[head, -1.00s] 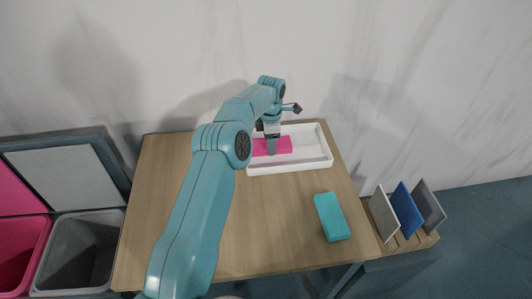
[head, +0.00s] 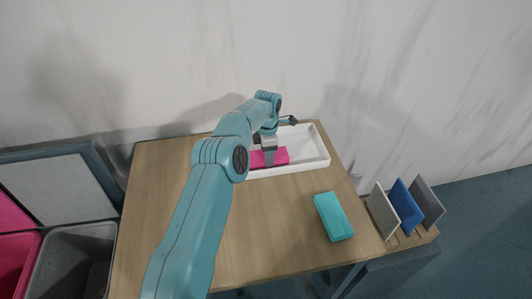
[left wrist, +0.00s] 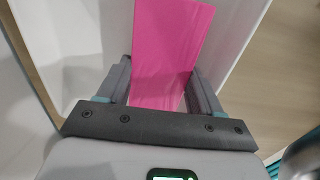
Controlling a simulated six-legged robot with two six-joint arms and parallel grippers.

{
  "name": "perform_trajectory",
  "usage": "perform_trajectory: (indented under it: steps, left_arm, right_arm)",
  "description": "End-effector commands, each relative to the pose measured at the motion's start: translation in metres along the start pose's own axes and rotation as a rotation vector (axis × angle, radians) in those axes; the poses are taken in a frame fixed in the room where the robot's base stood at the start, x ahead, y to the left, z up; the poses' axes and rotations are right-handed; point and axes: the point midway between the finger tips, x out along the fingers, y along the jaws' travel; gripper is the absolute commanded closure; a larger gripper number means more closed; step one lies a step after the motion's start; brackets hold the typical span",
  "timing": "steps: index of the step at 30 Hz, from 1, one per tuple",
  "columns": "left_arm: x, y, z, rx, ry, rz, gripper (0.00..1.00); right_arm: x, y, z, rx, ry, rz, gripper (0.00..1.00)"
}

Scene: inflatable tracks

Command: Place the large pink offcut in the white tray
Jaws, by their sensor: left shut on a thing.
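The large pink offcut (head: 281,156) is a flat rectangular piece at the left part of the white tray (head: 312,161) on the table. My left gripper (head: 268,161) is shut on the offcut, seen from above in the head view. In the left wrist view the pink offcut (left wrist: 168,50) stands between the two fingers (left wrist: 160,88), with white tray surfaces around it. The arm hides the left end of the offcut and of the tray. I cannot tell whether the offcut touches the tray floor. My right gripper is not in view.
A teal block (head: 333,216) lies on the wooden table (head: 262,230) right of my arm. A rack (head: 408,238) with white, blue and grey panels stands off the right edge. Pink (head: 14,262) and grey (head: 73,262) bins stand left. The tray's right half is empty.

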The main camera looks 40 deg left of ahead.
Motion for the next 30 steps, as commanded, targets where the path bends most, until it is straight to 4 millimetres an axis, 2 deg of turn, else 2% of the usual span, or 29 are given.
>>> perform_trajectory:
  steps: [1, 2, 3, 4, 11, 14, 16, 22, 27, 30]
  left_arm:
    - [0.003, 0.000, 0.000, 0.000, 0.000, 0.000, 0.67]
    - [0.002, 0.000, 0.000, 0.000, 0.000, 0.000, 0.25]
    - [0.002, 0.000, 0.000, 0.000, 0.000, 0.000, 0.12]
    - [0.002, 0.000, 0.000, 0.000, 0.000, 0.000, 0.09]
    - [0.002, 0.000, -0.001, 0.000, 0.000, 0.000, 0.09]
    - [-0.004, 0.000, -0.001, 0.000, 0.000, 0.000, 0.09]
    - [-0.009, 0.001, -0.001, 0.000, -0.001, 0.002, 0.09]
    - [-0.053, 0.001, -0.001, 0.000, -0.004, 0.005, 0.09]
    - [-0.094, 0.001, -0.001, -0.001, -0.002, 0.003, 0.09]
    - [-0.112, 0.001, -0.002, 0.000, -0.001, 0.001, 0.09]
  right_arm:
    - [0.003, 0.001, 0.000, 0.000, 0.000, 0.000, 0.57]
    - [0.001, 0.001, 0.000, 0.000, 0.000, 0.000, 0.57]
    - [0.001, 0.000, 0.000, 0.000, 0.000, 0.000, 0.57]
    - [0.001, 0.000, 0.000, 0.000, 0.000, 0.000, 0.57]
    - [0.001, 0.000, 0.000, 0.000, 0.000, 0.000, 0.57]
    - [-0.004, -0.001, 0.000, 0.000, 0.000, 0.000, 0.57]
    - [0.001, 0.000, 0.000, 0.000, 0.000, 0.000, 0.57]
    - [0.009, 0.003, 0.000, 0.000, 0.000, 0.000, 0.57]
    - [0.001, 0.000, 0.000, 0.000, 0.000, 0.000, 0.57]
    - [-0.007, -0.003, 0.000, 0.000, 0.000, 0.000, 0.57]
